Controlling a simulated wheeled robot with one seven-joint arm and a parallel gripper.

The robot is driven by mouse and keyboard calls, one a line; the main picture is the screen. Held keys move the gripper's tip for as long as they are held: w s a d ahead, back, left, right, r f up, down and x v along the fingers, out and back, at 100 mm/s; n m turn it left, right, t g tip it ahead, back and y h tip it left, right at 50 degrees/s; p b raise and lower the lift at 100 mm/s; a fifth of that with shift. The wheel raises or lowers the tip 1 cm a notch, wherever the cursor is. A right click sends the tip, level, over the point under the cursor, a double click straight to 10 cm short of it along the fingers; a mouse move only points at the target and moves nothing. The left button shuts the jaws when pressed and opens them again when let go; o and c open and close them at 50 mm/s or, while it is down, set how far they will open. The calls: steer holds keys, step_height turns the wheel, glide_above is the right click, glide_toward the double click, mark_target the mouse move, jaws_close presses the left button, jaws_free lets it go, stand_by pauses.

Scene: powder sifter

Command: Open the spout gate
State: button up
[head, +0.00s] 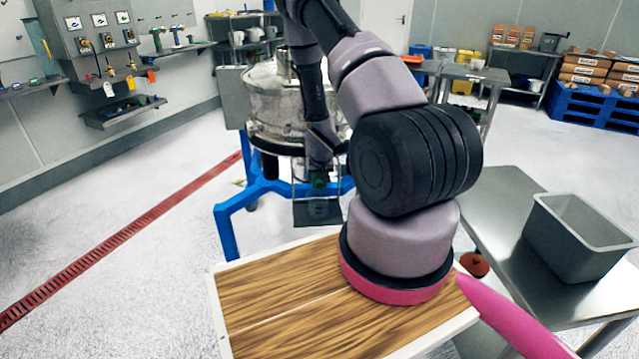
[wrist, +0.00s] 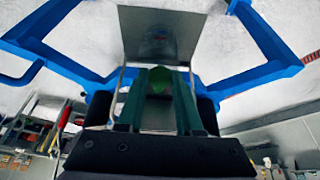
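The powder sifter (head: 284,100) is a shiny metal drum on a blue frame, beyond the wooden-topped table in the head view. A grey plate (head: 318,212) hangs low at its front, seemingly part of the spout gate. My gripper (head: 319,183) is small and dark there, just above the plate and largely hidden by my arm. The metal plate (wrist: 160,32) with thin side rods lies just beyond.
The wooden-topped table (head: 275,300) is bare in front. A steel table (head: 500,215) with a grey bin (head: 578,238) stands right. The blue frame (head: 228,228) has legs on both sides of the plate. Open floor lies to the left.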

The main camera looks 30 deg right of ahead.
jaws_close()
stand_by(1.1)
